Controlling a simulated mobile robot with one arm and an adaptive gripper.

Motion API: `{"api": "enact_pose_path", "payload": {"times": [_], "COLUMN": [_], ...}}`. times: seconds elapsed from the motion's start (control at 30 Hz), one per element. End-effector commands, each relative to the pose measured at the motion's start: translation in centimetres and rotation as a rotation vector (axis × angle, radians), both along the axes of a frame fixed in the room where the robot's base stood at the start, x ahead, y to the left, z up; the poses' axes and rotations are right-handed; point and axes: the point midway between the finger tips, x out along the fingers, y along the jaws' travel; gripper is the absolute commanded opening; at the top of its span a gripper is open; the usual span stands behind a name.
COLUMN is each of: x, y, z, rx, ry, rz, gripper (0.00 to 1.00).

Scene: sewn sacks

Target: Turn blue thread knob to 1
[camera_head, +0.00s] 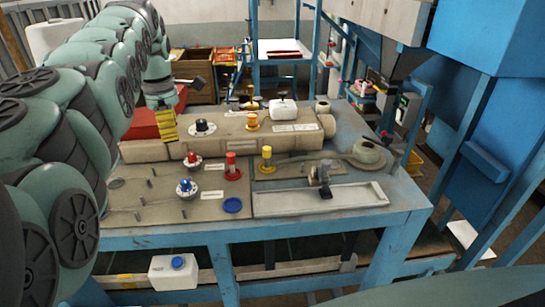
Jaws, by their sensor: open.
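The blue thread knob (185,185) stands upright on a round white dial at the front left of the blue workbench (325,225). Its pointer and the dial's numbers are too small to read. My gripper (164,106) is open at the end of my arm, upper left of the blue knob and clearly apart from it. Its fingers are small and partly unclear against the things behind. A red knob (193,158) and a black knob (202,125) sit on similar white dials farther back.
Close by stand a red spool-like piece (232,167), a yellow one (266,157) and a flat blue disc (233,205). A white tray (318,199) and a clamp-like fitting (321,173) lie to the right. A blue machine frame (487,140) rises at right.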

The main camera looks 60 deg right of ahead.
Motion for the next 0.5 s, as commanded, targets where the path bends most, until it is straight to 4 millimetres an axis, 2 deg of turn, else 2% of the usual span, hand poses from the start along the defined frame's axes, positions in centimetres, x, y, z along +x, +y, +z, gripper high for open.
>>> {"api": "enact_pose_path", "payload": {"times": [0.07,0.17,0.33,0.5], "x": [-1.0,-1.4,-1.4,-1.3], "y": [0.1,0.3,0.2,0.2], "z": [0.5,-0.1,-2.7,-4.1], "rx": [0.025,0.039,0.036,0.034], "ry": [0.025,0.038,0.036,0.033], "rz": [0.007,0.012,0.011,0.012], "gripper": [0.56,0.56,0.56,0.56]}}
